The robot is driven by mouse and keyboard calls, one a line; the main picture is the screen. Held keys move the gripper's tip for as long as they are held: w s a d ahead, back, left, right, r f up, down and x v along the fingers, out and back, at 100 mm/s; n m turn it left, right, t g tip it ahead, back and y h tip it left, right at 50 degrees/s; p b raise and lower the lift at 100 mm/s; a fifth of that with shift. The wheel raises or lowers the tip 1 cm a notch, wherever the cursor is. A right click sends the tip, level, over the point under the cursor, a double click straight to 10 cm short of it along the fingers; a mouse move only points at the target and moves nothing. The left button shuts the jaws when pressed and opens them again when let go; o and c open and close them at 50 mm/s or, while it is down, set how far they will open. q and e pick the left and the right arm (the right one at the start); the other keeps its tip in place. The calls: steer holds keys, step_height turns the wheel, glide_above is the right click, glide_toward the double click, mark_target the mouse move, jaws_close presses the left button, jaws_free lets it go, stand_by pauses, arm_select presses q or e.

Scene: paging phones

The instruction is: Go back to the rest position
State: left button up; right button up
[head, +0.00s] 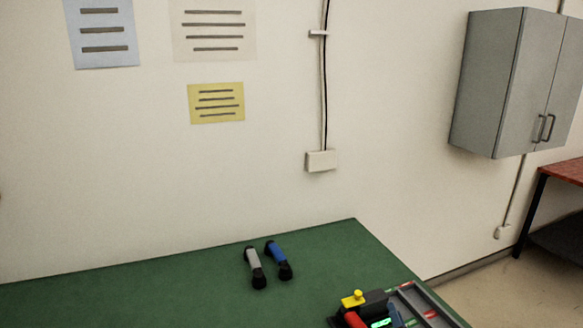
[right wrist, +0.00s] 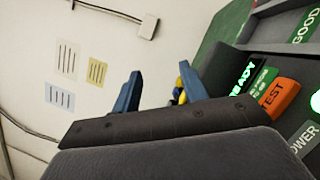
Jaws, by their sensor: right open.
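My right gripper (right wrist: 160,90) shows in the right wrist view, with its two blue fingers apart and nothing held between them. A yellow part (right wrist: 183,80) shows beside its right-hand finger. A grey handset (head: 254,267) and a blue handset (head: 279,259), both with black ends, lie side by side on the green table (head: 140,288).
A dark device with a yellow knob (head: 353,298) and a red part (head: 355,320) stands at the table's front right, beside a grey compartment tray (head: 421,289). The table's left is clear.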

steer(key=s+d+f+m+g+h, duration=0.1)
steer(key=s+f+m+g+h, duration=0.3)
steer(key=s+m, duration=0.45)
steer(key=s+f+m+g+h, duration=0.1)
steer(key=s+f+m+g, duration=0.45)
steer(key=s+m, duration=0.35)
steer(key=s+a+f+m+g+y, duration=0.2)
steer(key=s+a+m+g, duration=0.15)
steer(key=s, duration=0.45)
steer(key=s+a+f+m+g+y, duration=0.2)
steer(key=s+a+g, duration=0.25)
steer(key=s, duration=0.35)
steer(key=s+x, duration=0.2)
steer(key=x, duration=1.1)
steer(key=s+a+f+x, duration=0.1)
steer(key=s+x, duration=0.1)
steer(key=x, duration=1.2)
arm_select(q)
steer(key=shift+d+r+b, duration=0.25)
steer(key=shift+r+b, duration=0.1)
steer(key=shift+r, duration=0.25)
steer(key=shift+d+r+b, duration=0.25)
steer(key=shift+r+b, duration=0.05)
steer(key=shift+r, duration=0.25)
arm_select(e)
steer(key=s+f, duration=0.4)
steer(key=f, duration=0.7)
steer(key=s+f, duration=0.4)
steer(key=f, duration=0.7)
steer(key=shift+g, duration=0.45)
